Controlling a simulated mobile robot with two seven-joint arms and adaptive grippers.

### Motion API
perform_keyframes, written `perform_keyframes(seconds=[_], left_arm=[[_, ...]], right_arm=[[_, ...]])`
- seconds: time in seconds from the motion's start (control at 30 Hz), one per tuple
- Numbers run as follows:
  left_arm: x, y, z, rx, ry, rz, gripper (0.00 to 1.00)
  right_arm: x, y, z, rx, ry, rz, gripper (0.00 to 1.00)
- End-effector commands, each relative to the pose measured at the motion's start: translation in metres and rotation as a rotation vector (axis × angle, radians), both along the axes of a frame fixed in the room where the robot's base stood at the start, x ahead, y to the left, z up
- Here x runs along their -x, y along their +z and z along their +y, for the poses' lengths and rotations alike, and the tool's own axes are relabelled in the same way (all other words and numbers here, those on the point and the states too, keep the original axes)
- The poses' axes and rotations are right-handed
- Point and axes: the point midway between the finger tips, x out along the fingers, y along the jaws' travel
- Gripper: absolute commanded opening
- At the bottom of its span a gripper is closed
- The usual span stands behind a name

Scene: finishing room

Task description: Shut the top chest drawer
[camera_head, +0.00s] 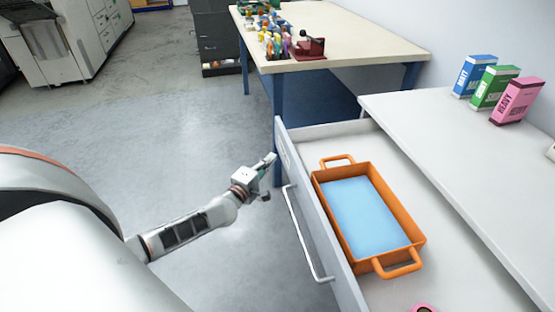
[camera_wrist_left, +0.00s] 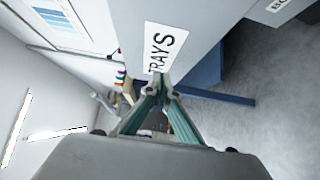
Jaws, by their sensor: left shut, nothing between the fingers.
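The top chest drawer (camera_head: 318,240) stands pulled out at the right of the head view, with a long bar handle (camera_head: 303,235) on its front. An orange tray with a blue inside (camera_head: 415,238) lies in the drawer. My left gripper (camera_head: 268,163) is shut and empty, just in front of the drawer front near its far end. In the left wrist view the fingertips (camera_wrist_left: 162,80) are close to a label reading "TRAYS" (camera_wrist_left: 165,47) on the drawer front. I cannot tell if they touch it. My right gripper is not in view.
The chest top (camera_head: 440,130) carries a blue, a green and a pink box (camera_head: 517,100). A workbench (camera_head: 350,38) with blue legs and small items stands beyond the drawer. A dark cabinet (camera_head: 213,40) is farther back. The floor left of the drawer is clear.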

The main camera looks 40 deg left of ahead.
Motion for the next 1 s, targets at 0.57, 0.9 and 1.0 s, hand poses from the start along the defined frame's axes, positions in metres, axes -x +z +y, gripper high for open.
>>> perform_keyframes(seconds=[0.57,0.9,1.0], left_arm=[[-0.018,0.002,-0.016,-0.001,0.0,-0.002,0.0],[-0.032,0.002,-0.027,0.001,0.0,-0.003,0.0],[-0.044,0.003,-0.038,0.004,0.0,-0.004,0.0]], right_arm=[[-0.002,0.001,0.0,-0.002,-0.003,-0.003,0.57],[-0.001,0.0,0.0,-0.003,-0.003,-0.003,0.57],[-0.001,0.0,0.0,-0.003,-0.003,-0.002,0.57]])
